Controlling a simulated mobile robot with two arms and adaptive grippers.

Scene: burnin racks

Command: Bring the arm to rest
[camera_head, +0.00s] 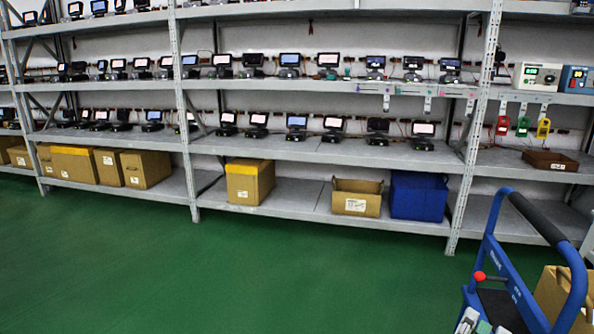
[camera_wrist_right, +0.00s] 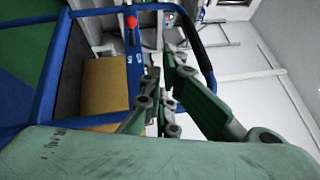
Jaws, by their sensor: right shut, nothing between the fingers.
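My right gripper (camera_head: 480,322) shows only as a small grey-green part at the bottom edge of the head view, in front of the blue cart. In the right wrist view, the green and grey fingers of my right gripper (camera_wrist_right: 162,82) are shut with nothing held. The blue cart (camera_head: 520,291) has a black handle and a red knob (camera_head: 479,276); its blue frame (camera_wrist_right: 208,62) also shows beside the fingers in the wrist view. My left gripper is not in view.
A brown box (camera_head: 563,297) rests on the cart. Grey racks (camera_head: 380,151) with several small screen devices stand along the wall. Lower shelves hold cardboard boxes (camera_head: 250,181) and a blue bin (camera_head: 418,196). The green floor (camera_head: 250,280) before the racks is clear.

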